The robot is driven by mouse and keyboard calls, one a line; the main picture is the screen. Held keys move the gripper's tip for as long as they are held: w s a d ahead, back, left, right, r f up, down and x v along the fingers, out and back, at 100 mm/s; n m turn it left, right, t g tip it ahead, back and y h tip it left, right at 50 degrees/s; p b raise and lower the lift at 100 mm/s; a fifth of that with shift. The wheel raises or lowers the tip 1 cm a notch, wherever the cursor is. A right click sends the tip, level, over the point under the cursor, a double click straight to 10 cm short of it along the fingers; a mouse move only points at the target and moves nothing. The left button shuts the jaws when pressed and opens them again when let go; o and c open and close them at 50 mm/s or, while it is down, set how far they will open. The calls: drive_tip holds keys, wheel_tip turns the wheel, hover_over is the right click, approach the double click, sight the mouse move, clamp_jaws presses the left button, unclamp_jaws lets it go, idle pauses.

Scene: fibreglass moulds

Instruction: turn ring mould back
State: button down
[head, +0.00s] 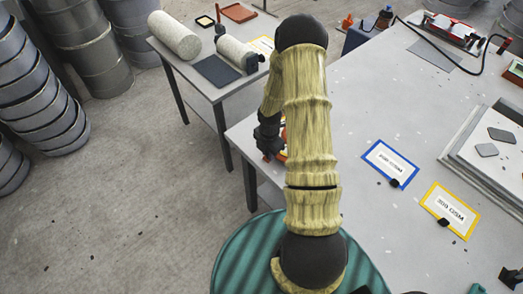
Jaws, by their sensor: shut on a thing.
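My gripper (270,146) is dark and points down at the left edge of the large grey table, partly behind my own arm. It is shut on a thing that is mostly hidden. A small red-orange piece (284,153) shows between the gripper and my arm, low at the table edge; it looks like part of the ring mould, but its shape and which way it is turned cannot be told. No whole ring mould shows elsewhere.
The large table (360,120) carries a blue-framed card (392,164), a yellow-framed card (450,210) and stacked sheets (470,150) at right. A smaller table (222,92) with white rolls stands behind left. Grey drums (40,100) stand far left; the floor between is clear.

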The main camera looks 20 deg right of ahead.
drive_tip(key=shift+d, duration=0.15)
idle(0.3)
drive_tip(key=c, duration=1.2)
unclamp_jaws()
drive_tip(key=shift+s, duration=0.1)
drive_tip(key=shift+c, duration=0.2)
drive_tip(key=shift+r, duration=0.1)
wheel_tip(320, 180, up, 17)
drive_tip(key=shift+r, duration=0.15)
